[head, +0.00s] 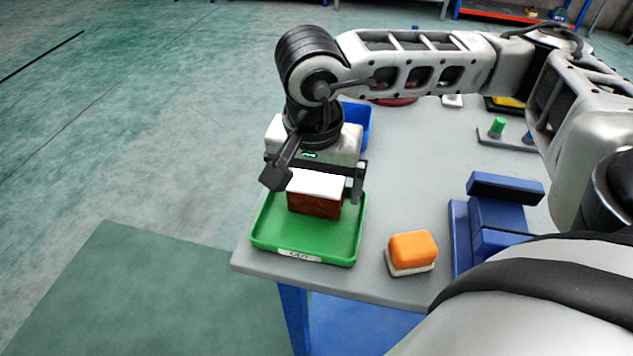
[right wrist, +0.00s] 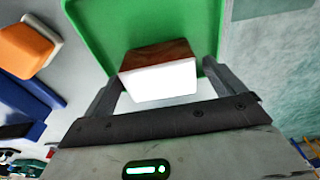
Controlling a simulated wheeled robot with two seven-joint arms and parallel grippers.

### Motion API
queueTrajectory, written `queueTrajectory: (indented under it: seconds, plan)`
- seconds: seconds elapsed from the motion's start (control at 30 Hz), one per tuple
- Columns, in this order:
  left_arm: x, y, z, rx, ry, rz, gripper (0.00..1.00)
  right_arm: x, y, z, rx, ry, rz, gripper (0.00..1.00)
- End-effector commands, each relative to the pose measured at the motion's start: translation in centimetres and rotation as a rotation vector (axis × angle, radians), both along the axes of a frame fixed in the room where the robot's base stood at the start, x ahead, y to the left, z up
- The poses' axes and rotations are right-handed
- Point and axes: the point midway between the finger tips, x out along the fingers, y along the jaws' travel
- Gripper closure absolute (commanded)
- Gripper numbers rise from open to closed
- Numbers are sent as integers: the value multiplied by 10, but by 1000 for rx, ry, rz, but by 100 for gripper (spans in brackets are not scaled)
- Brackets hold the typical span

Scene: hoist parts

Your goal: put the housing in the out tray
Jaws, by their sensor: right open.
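The housing, a dark red-brown block with a white top (head: 316,200), sits upright inside the green tray (head: 300,240), toward its back. The tray has a white label on its front rim, too small to read surely. My right gripper (head: 317,188) is above the tray, pointing down, its fingers open on either side of the housing. In the right wrist view, the housing's white face (right wrist: 160,83) lies between the two fingers, with gaps at both sides. My left gripper is not in view.
An orange block with a white base (head: 412,251) stands right of the tray. A blue fixture (head: 490,212) is farther right. A blue bin (head: 358,122) is behind the gripper. A grey plate with a green peg (head: 497,128) stands back right. The tray is near the table's front-left corner.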

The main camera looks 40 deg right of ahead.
Motion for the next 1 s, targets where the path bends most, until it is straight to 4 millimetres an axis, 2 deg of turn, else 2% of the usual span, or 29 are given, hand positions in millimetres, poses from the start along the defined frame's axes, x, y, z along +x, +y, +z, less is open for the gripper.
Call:
queueTrajectory:
  seconds: [0.3, 0.5, 0.7, 1.0]
  plan:
    - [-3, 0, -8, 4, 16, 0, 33, -5, 8, 69, 1, -6, 4, 6]
    - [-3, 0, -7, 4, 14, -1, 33, -7, 10, 99, 1, -3, 2, 6]
    - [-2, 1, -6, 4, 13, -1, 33, -9, 11, 109, 0, -1, 1, 6]
    - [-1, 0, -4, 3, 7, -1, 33, -9, 11, 109, 0, -1, 1, 6]
